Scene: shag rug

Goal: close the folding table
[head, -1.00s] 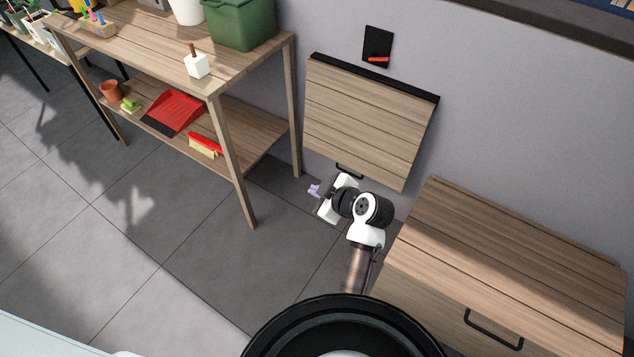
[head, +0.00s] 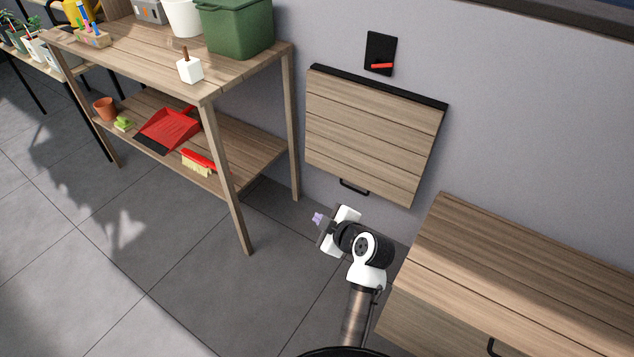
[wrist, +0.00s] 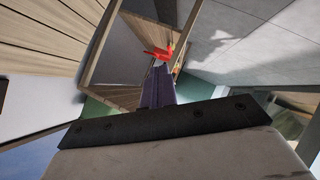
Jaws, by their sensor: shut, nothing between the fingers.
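The folding table (head: 368,137) is a wood-planked panel on the grey wall, hinged along a black strip (head: 385,86) at its top. In the head view its panel hangs down close to the wall; I cannot tell if it lies fully flat. A black handle (head: 353,187) sticks out at its lower edge. Above it is a black wall plate with a red latch (head: 381,66). My gripper (head: 317,218) is below and left of the handle, apart from it. Its purple fingers also show in the wrist view (wrist: 157,88), shut and empty.
A wooden shelf (head: 240,75) with a green bin (head: 236,28) on top stands left of the table. A red dustpan (head: 168,128) and brush (head: 198,161) lie on its lower board. A wooden cabinet (head: 500,250) stands at right. Grey floor at left is free.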

